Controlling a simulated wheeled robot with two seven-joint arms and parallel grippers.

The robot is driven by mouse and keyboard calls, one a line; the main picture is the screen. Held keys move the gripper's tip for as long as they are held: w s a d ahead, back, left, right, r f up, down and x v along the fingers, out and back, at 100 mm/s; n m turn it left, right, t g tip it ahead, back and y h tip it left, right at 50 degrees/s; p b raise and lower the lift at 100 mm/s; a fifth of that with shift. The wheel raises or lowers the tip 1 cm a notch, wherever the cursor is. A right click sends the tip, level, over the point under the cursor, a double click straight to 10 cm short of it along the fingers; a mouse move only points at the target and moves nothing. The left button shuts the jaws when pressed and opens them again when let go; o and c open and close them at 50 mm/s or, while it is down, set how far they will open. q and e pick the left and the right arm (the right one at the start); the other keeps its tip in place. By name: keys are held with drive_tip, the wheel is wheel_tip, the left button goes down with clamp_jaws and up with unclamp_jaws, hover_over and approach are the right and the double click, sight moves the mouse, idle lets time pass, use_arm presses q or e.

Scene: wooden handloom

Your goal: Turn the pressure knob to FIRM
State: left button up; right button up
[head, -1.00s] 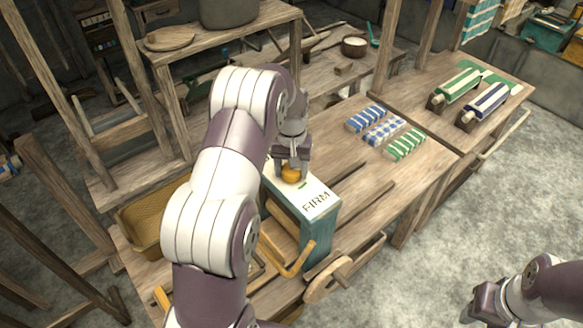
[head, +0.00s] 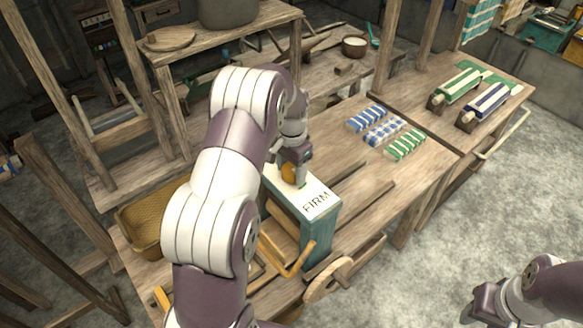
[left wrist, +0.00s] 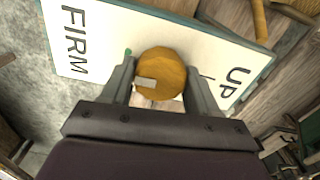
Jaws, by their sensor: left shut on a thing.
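The pressure knob (head: 288,172) is a round orange-yellow knob on the white top plate (head: 318,203) of a teal box. In the left wrist view the knob (left wrist: 168,66) has a pale pointer bar directed to the left, the side where FIRM (left wrist: 75,40) is printed. UP (left wrist: 235,82) is printed on the right, and a small green mark sits at the knob's upper left. My left gripper (left wrist: 160,78) is shut on the knob, one finger on each side. My right gripper (head: 482,304) hangs at the lower right, away from the box; its jaws are unclear.
The teal box (head: 322,238) stands on the wooden loom bench, with a yellow crank handle (head: 290,262) and a wooden wheel (head: 328,279) in front. A woven basket (head: 150,235) is at left.

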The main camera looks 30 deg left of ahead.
sight(292, 167)
use_arm(q)
drive_tip(key=shift+w+a+r, duration=0.1)
drive_tip(key=shift+w+r, duration=0.1)
drive_tip(key=shift+r, duration=0.05)
drive_tip(key=o, duration=0.8)
drive_tip(key=shift+o, duration=1)
drive_tip(key=shift+s+f, duration=0.1)
wheel_tip(292, 167, up, 2)
drive_tip(key=shift+r+b, duration=0.2)
drive_tip(key=shift+b, duration=0.5)
wheel_tip(292, 167, up, 3)
drive_tip(key=shift+f+p, duration=0.1)
drive_tip(key=shift+p, duration=0.35)
wheel_tip(292, 167, up, 8)
drive_tip(key=p, duration=0.6)
drive_tip(key=shift+f, duration=0.2)
drive_tip(key=shift+f, duration=0.1)
